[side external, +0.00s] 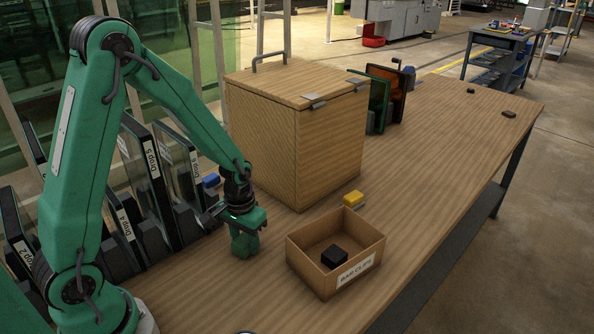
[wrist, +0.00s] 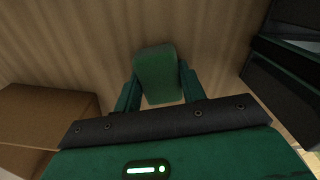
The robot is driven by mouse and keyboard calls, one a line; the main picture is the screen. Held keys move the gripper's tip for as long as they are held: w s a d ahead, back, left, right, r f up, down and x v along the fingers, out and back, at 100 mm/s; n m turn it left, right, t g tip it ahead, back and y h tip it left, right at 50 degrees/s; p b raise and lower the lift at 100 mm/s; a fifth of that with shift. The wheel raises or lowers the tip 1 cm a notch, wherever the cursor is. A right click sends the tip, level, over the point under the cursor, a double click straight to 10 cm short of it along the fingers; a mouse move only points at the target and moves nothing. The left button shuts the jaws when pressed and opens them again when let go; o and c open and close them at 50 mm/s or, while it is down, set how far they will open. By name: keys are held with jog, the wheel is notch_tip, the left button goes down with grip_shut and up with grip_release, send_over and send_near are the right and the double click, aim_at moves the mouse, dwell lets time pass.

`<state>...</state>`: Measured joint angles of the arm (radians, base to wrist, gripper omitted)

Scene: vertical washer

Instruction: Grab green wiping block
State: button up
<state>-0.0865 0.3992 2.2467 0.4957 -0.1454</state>
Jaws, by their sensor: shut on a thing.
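The green wiping block (wrist: 158,72) sits between the two fingers of my gripper (wrist: 158,90) in the wrist view. The gripper is shut on it, with one finger against each side. In the side external view my gripper (side external: 245,236) points down at the table, left of the open bin. The block is hard to tell from the green fingers there. Whether it touches the table I cannot tell.
An open box labelled for bar clips (side external: 335,250) holds a black block (side external: 334,257). A yellow block (side external: 353,199) lies behind it. A lidded wooden box (side external: 296,130) stands behind my gripper. Glass panels in racks (side external: 150,180) stand at left.

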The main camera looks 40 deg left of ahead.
aim_at(245, 241)
jog(key=shift+r, duration=0.75)
jog(key=r, duration=0.3)
jog(key=shift+s+d, duration=0.1)
jog(key=shift+d, duration=0.2)
jog(key=s+d+r, duration=0.5)
jog(key=d+r, duration=0.1)
jog(key=d, duration=0.4)
jog(key=shift+r, duration=0.15)
jog(key=shift+w, duration=0.1)
